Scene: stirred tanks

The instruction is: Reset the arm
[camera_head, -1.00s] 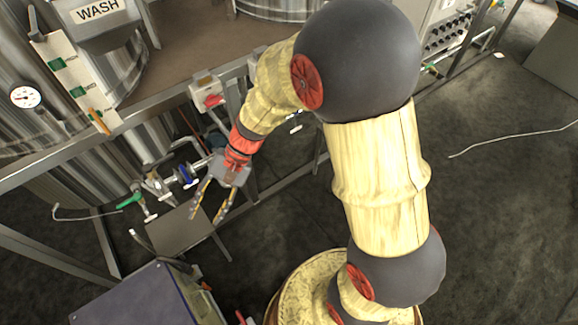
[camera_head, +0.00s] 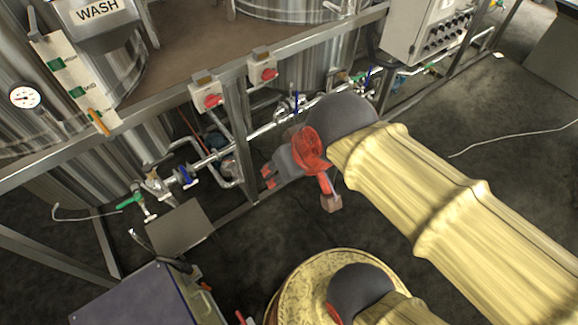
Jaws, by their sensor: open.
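My arm reaches in from the lower right and bends back at a dark rounded joint with a red cap, near the middle of the view. The small blocky end below the red wrist parts seems to be my gripper (camera_head: 331,203). It is small here and its fingers cannot be made out. I see nothing held in it. It hangs over the dark floor, in front of the pipework and apart from it as far as I can tell.
Steel tanks (camera_head: 105,85) stand behind a metal frame with red-knobbed switch boxes (camera_head: 263,72). Pipes with a blue-handled valve (camera_head: 186,176) and a green-handled valve (camera_head: 130,201) run below. A control box (camera_head: 425,30) hangs upper right. A purple-topped cabinet (camera_head: 135,300) is lower left.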

